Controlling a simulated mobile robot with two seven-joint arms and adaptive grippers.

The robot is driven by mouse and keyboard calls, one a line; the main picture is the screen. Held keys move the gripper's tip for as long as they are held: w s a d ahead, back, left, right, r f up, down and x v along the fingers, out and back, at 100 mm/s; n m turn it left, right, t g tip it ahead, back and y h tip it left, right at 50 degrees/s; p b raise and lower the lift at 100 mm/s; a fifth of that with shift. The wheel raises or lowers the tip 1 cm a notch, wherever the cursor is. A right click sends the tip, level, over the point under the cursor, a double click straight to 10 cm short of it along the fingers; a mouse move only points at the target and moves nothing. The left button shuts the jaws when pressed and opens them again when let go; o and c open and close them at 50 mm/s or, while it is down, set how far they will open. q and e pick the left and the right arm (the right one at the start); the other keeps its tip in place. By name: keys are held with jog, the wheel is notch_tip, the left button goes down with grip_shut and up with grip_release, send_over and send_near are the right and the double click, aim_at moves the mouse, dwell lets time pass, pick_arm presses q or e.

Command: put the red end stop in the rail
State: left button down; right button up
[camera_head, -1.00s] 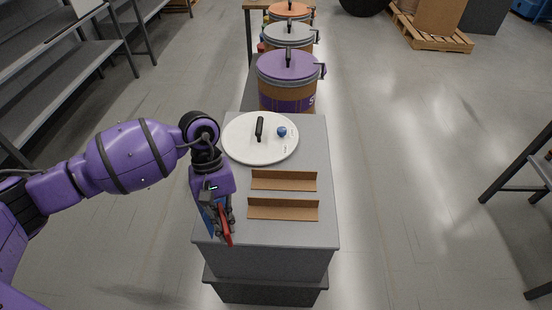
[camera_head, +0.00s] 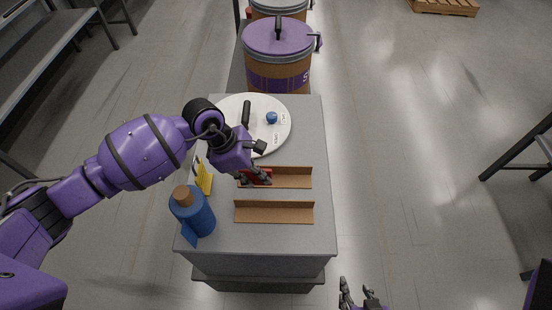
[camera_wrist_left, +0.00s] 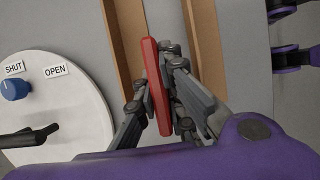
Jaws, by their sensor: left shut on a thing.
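Two brown angled strips, the rail (camera_head: 274,214), lie across the grey bench top; the strips also show in the left wrist view (camera_wrist_left: 203,45). My left gripper (camera_head: 258,178) is shut on the red end stop (camera_wrist_left: 155,85), a flat red piece with rounded ends. In the head view the end stop is at the left end of the far strip. In the left wrist view it lies between the two strips, nearer the one on the left. I cannot tell whether it touches the rail. My right gripper (camera_head: 360,297) is at the bottom edge, empty, its fingers apart.
A white round lid (camera_head: 279,142) with a blue knob (camera_head: 271,117) and a black handle lies behind the rail. A blue bottle (camera_head: 194,214) and a yellow item (camera_head: 203,179) stand at the bench's left side. A purple-lidded drum (camera_head: 278,72) is beyond. The bench front is clear.

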aim_at(256, 184)
pick_arm(q)
notch_tip(256, 184, down, 4)
jog(key=shift+f, duration=0.2)
pick_arm(e)
jog(key=shift+w+a, duration=0.25)
jog(key=shift+w, duration=0.05)
pick_arm(q)
jog(key=shift+f, duration=0.2)
jog(key=c, duration=1.8)
grip_release()
jog(key=shift+c, duration=0.2)
jog(key=shift+r, duration=0.1)
